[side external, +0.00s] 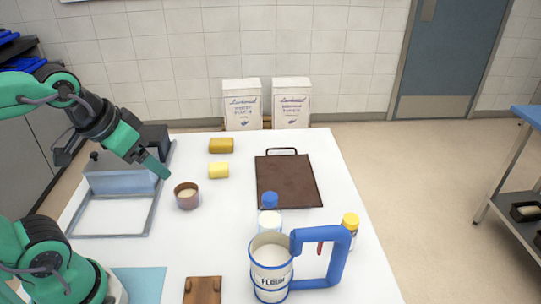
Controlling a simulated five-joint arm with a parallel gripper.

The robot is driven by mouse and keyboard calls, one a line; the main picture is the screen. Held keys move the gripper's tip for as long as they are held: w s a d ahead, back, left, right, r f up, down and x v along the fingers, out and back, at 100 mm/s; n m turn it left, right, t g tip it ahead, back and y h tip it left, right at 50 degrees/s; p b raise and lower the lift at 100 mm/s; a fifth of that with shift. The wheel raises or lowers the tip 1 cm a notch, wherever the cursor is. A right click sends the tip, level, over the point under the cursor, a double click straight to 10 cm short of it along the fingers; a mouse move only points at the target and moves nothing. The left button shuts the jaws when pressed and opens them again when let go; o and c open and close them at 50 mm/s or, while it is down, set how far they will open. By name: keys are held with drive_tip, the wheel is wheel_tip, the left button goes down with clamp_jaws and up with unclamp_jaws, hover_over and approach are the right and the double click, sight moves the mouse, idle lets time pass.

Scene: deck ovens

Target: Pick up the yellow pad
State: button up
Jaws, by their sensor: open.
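Two yellow blocks lie on the white table. The pale yellow one (218,170) is nearer the camera, and a darker mustard-yellow one (221,145) lies just behind it. I cannot tell for certain which is the pad; both look like small, soft rectangular blocks. My gripper (158,168) is open and empty, raised to the left of both blocks and apart from them. Its fingers point down and to the right, and the gap between them is hard to see from this side.
A small brown cup (187,197) stands between my gripper and the front. A metal-framed tray (150,215) is at left, a dark brown board (297,181) at right. A flour jug (270,277) and bottles stand in front. Two white boxes (242,105) stand behind.

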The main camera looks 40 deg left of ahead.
drive_tip(key=w+a+r+m+g, duration=0.1)
drive_tip(key=w+a+r+m, duration=0.2)
drive_tip(key=w, duration=0.8)
drive_tip(key=m+g, duration=0.4)
drive_tip(key=m, duration=0.2)
hover_over(219, 141)
drive_tip(key=f, duration=1.8)
drive_tip(key=shift+d+f, duration=0.35)
drive_tip(key=shift+f, duration=0.05)
drive_tip(key=shift+a+f+g, duration=0.3)
drive_tip(key=shift+a+f, duration=0.05)
drive_tip(key=shift+f, duration=0.2)
drive_tip(key=shift+d+f, duration=0.15)
drive_tip(key=shift+f, duration=3.75)
